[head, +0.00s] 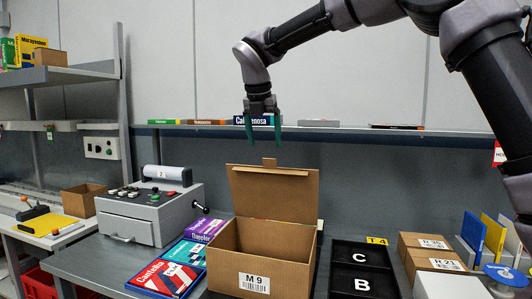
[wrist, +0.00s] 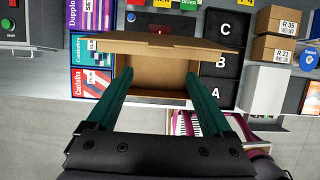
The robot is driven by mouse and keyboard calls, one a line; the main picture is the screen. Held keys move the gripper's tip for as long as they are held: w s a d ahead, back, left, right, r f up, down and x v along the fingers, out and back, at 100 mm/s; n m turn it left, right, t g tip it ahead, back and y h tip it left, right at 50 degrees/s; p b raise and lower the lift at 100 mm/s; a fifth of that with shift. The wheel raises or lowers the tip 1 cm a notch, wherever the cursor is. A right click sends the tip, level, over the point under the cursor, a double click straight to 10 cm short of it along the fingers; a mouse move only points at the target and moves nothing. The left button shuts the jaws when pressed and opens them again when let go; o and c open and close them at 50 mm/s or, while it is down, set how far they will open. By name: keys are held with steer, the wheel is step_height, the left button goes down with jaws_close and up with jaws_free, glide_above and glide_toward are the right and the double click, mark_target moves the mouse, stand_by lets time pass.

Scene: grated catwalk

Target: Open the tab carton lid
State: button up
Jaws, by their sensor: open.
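The tab carton (head: 262,262) is a brown cardboard box labelled M 9 on the grey bench. Its lid (head: 272,196) stands raised at the back edge, roughly upright, with a small tab (head: 269,162) on top. The box mouth is uncovered and the visible inside looks empty. In the wrist view the lid (wrist: 180,46) shows nearly edge-on beyond the carton's inside (wrist: 160,78). My gripper (head: 264,142) points down above the lid tab, apart from it. Its teal fingers are open with nothing between them; they also show in the wrist view (wrist: 158,74).
Left of the carton are game boxes (head: 167,275) and a grey control box (head: 150,215). Right of it is a black tray (head: 342,290) marked C and B, then small cartons (head: 428,243) and a white box (head: 440,287). A ledge with flat boxes (head: 318,123) runs behind.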

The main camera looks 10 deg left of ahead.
steer(key=shift+v, duration=2.25)
steer(key=c, duration=0.3)
steer(key=s+f, duration=0.1)
steer(key=f+t+h, duration=0.1)
steer(key=shift+s+f, duration=0.25)
steer(key=shift+s, duration=0.15)
steer(key=c, duration=1)
steer(key=s+f+t, duration=0.1)
steer(key=s+f+t+h, duration=0.1)
steer(key=s+f+t, duration=0.1)
steer(key=shift+s+d+f+m, duration=0.1)
steer(key=shift+s+f+m, duration=0.05)
steer(key=shift+f+m, duration=0.15)
jaws_close()
steer(key=t+y, duration=0.1)
steer(key=t, duration=0.3)
glide_toward(269, 167)
steer(key=shift+n, duration=0.4)
steer(key=x, duration=0.4)
steer(key=shift+f, duration=0.6)
steer(key=shift+w+r, duration=0.2)
steer(key=shift+w, duration=0.5)
